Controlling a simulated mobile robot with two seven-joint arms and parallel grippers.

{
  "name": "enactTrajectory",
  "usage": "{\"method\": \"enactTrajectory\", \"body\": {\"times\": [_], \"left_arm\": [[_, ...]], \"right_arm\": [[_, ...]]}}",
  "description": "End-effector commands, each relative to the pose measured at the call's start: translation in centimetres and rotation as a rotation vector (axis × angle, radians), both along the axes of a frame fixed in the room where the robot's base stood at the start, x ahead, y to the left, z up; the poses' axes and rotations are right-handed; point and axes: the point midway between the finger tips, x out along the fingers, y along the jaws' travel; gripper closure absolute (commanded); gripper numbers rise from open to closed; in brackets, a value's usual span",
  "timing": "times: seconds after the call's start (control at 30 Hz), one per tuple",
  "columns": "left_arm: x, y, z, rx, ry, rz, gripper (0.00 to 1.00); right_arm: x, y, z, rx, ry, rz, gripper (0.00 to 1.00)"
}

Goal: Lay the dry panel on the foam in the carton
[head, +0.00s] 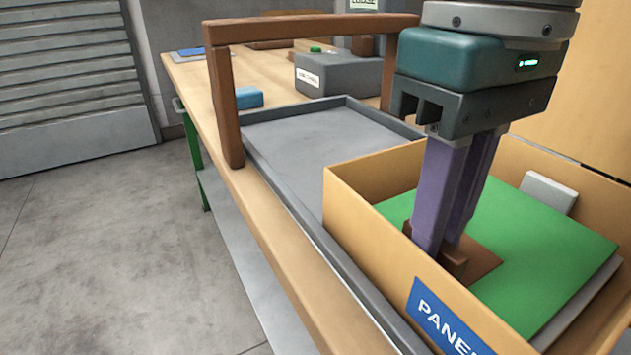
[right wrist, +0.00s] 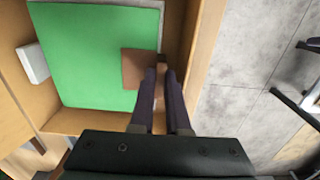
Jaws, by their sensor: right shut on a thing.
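The green panel (head: 540,245) lies inside the carton (head: 370,225), roughly level, with a brown square patch (head: 483,258) at its near edge. A grey layer, seemingly the foam (head: 580,305), shows under its right edge. Whether the panel touches it everywhere I cannot tell. My right gripper (head: 440,250) points down inside the carton, shut on a brown tab (head: 453,263) at the panel's edge. In the right wrist view the panel (right wrist: 90,60) and brown tab (right wrist: 161,66) show beyond the fingers (right wrist: 160,85). My left gripper is out of view.
A pale block (head: 548,190) stands between the panel and the carton's far wall. A grey tray (head: 325,140) lies beside the carton on the wooden bench, with a brown frame (head: 225,110) over it. A grey box (head: 340,75) and blue block (head: 248,97) stand behind.

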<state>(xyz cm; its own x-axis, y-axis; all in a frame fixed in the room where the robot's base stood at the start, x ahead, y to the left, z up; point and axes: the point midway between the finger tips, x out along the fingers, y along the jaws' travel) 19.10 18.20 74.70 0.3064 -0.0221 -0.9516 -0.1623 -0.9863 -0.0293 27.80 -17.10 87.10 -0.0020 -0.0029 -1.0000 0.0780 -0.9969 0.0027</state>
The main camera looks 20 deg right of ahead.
Motion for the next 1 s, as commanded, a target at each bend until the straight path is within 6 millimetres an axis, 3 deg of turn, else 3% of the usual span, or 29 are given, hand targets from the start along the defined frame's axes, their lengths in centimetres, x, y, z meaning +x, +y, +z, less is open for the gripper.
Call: {"method": "enactTrajectory", "body": {"times": [0.03,0.4,0.43,0.67,1.0], "left_arm": [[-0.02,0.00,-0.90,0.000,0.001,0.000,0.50],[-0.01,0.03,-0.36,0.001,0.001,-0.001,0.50],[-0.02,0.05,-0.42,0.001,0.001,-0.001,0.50],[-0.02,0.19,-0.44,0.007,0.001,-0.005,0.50],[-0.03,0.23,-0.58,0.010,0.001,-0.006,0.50]], "right_arm": [[-0.04,0.01,-0.73,-0.001,-0.002,0.000,1.00],[-0.15,0.05,-0.61,0.000,0.002,0.000,1.00],[-0.13,0.05,-0.61,0.000,0.001,0.000,0.83],[-0.10,0.06,-0.60,0.000,0.000,0.000,0.57],[-0.04,0.12,-0.33,0.002,-0.004,0.001,0.56]]}}
